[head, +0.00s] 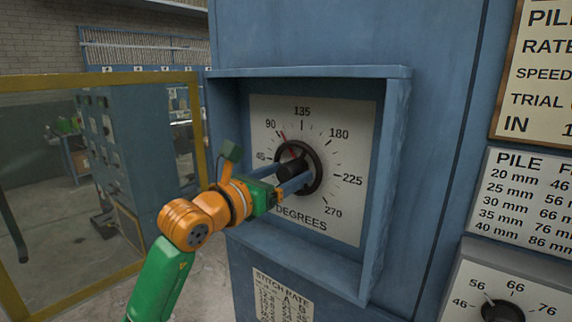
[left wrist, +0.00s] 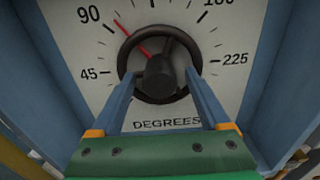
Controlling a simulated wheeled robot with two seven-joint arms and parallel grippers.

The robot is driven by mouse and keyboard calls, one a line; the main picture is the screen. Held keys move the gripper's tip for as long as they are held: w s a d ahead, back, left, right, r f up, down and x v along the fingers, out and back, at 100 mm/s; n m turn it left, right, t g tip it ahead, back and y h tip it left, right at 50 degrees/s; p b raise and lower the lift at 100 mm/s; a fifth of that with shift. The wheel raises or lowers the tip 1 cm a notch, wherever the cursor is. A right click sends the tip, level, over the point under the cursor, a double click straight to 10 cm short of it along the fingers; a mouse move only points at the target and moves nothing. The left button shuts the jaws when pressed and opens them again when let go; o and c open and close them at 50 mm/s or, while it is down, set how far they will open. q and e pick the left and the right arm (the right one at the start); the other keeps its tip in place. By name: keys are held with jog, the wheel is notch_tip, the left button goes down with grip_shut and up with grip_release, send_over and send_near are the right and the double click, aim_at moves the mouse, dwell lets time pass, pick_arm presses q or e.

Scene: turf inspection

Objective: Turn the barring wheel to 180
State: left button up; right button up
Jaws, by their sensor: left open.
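The barring wheel (head: 318,165) is a black ring with a dark hub on a white dial plate (head: 350,205) marked in degrees, set in a blue recess. It also shows in the left wrist view (left wrist: 160,30). A red pointer (left wrist: 130,38) stands a little past 90, toward 135; the 180 mark (head: 339,133) is at the upper right. My left gripper (head: 292,173) is open at the wheel, its two blue-grey fingers on either side of the hub. I cannot tell whether they touch it. My right gripper is not in view.
A blue hood and side walls (head: 385,190) frame the recess closely. A smaller black knob (head: 503,310) and printed plates (head: 530,200) are at the right. A yellow-framed screen (head: 100,80) stands at the left, before another blue cabinet (head: 130,150).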

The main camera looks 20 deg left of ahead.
pick_arm(q)
jog(key=shift+a, duration=0.1)
jog(key=shift+c, duration=1)
jog(key=shift+s, duration=0.1)
grip_shut()
jog(key=shift+m+b, duration=0.3)
